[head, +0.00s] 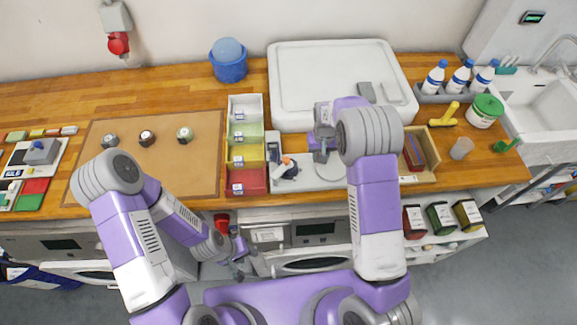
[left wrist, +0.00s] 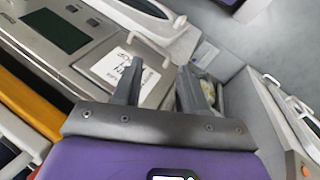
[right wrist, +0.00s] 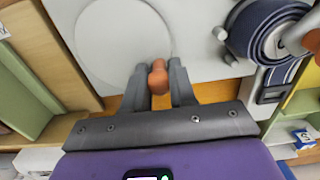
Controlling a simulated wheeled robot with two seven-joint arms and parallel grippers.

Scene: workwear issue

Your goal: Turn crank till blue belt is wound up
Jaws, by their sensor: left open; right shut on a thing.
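The blue belt (right wrist: 262,28) is coiled on a reel at the upper right of the right wrist view; the reel also shows on the counter in the head view (head: 284,169). A peach-orange knob (right wrist: 312,40) with a pale arm shows at the reel. My right gripper (right wrist: 158,85) is shut on an orange knob (right wrist: 158,76), beside the reel over a pale base plate (right wrist: 90,50). I cannot see how the held knob joins the crank. My left gripper (head: 238,256) is open and empty, low in front of the counter; its fingers show apart (left wrist: 160,82).
Stacked coloured bins (head: 246,107) stand left of the reel. A white lidded box (head: 330,62) is behind it. A wooden tray (head: 427,150) lies to the right. A brown mat (head: 150,180) with several small round items lies left. Cabinet fronts are near the left gripper.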

